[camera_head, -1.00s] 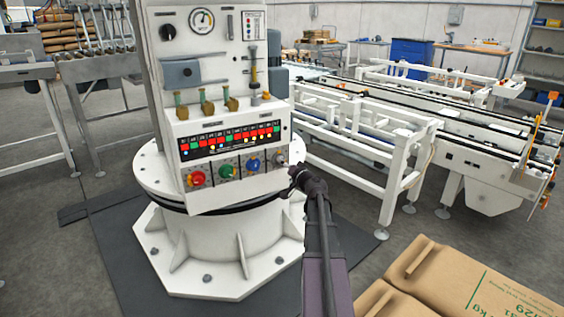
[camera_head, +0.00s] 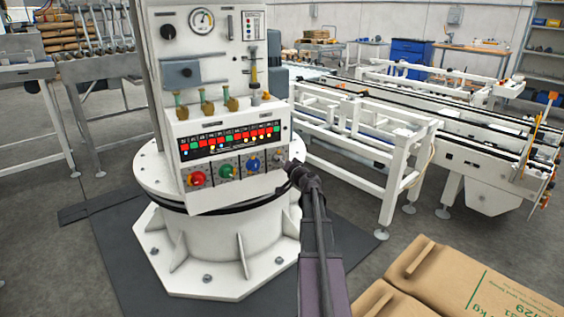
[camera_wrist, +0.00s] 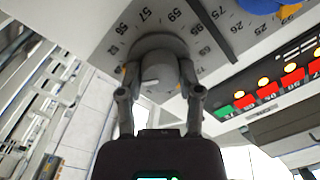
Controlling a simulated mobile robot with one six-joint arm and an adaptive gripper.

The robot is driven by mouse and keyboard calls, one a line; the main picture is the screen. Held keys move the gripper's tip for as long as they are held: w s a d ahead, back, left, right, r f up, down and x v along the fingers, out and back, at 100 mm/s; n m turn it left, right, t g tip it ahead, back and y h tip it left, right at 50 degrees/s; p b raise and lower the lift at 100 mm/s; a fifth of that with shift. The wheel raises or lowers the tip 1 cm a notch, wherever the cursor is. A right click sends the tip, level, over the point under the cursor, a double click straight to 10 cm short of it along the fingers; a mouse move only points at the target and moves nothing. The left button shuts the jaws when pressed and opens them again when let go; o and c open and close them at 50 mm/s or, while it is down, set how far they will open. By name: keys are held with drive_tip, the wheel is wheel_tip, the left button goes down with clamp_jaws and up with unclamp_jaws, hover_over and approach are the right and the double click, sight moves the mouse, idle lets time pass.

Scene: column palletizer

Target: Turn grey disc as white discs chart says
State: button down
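The grey disc (camera_wrist: 160,75) is a round knob on a white panel, with a ring of printed numbers around it in the wrist view. It is the rightmost of the row of knobs in the head view, partly hidden by my gripper (camera_head: 287,167). My gripper (camera_wrist: 160,85) has its fingers apart, one on each side of the grey disc. I cannot tell whether the fingertips touch it. A small white chart (camera_head: 254,25) with coloured dots is at the panel's upper right. Its text is too small to read, and I cannot pick out white discs on it.
Red (camera_head: 196,179), green (camera_head: 226,172) and blue (camera_head: 253,164) knobs sit left of the grey disc. A black strip (camera_head: 230,139) with coloured tiles and lights runs above them.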

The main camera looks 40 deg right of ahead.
drive_tip(key=shift+m, duration=0.4)
drive_tip(key=m, duration=0.5)
drive_tip(key=shift+w+b, duration=0.1)
drive_tip(key=shift+b, duration=0.2)
drive_tip(key=m, duration=0.6)
drive_tip(key=shift+d+t+h, duration=0.1)
drive_tip(key=shift+t+h, duration=0.2)
drive_tip(key=shift+c, duration=1.3)
unclamp_jaws()
drive_tip(key=shift+f, duration=0.1)
